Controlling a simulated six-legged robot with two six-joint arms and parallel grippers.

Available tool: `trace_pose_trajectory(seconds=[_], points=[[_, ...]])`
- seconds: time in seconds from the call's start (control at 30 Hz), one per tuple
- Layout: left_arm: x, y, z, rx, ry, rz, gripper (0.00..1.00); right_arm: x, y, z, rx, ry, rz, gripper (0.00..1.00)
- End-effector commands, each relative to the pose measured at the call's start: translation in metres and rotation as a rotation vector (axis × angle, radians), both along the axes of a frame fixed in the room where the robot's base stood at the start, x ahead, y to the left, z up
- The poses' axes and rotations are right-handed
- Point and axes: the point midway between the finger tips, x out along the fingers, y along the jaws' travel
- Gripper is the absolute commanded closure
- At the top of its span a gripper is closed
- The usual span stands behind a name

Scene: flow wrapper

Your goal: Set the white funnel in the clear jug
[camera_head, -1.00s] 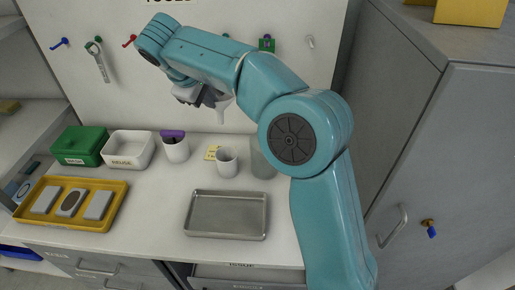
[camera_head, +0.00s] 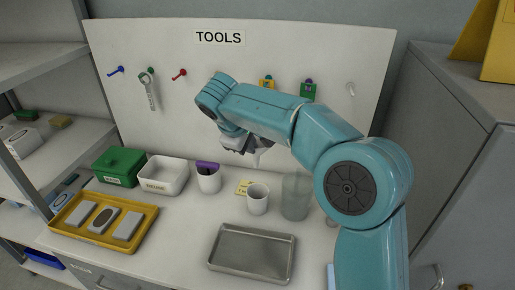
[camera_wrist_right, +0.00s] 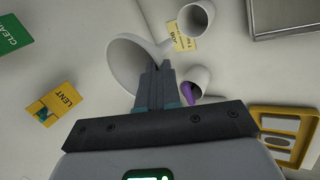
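My right gripper (camera_head: 243,145) is shut on the white funnel (camera_head: 256,157), in the air above the back of the bench. In the right wrist view the fingers (camera_wrist_right: 157,85) pinch the wall of the funnel (camera_wrist_right: 127,62), whose wide mouth opens to the left and whose spout points up and right. The clear jug (camera_head: 296,196) stands upright on the bench, right of the white cup and partly beside my arm. The funnel is apart from the jug, above and left of it in the head view. My left gripper is not in view.
A white cup (camera_head: 258,199), a pen cup (camera_head: 209,179), a white bin (camera_head: 163,187) and a green box (camera_head: 119,167) line the back. A metal tray (camera_head: 252,279) and a yellow tray (camera_head: 82,239) lie in front. The tool board (camera_head: 220,60) stands behind.

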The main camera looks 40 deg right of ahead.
Motion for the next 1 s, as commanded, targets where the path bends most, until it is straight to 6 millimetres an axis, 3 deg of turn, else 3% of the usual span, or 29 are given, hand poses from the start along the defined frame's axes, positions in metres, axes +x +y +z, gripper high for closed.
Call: trace_pose_trajectory(seconds=[0.03, 0.23, 0.4, 0.67, 1.0], points=[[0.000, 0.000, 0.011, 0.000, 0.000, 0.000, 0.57, -0.010, -0.011, 0.005, -0.001, 0.008, -0.002, 1.00], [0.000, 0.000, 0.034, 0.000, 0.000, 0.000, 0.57, -0.055, -0.056, 0.006, 0.001, 0.045, -0.047, 1.00], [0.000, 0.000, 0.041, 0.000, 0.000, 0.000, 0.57, -0.076, -0.080, 0.015, 0.000, 0.050, -0.103, 1.00], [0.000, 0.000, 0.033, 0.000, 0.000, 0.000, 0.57, -0.079, -0.086, 0.006, -0.001, 0.050, -0.118, 1.00], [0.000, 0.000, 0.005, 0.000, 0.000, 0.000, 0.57, -0.078, -0.086, -0.026, -0.001, 0.051, -0.117, 1.00]])
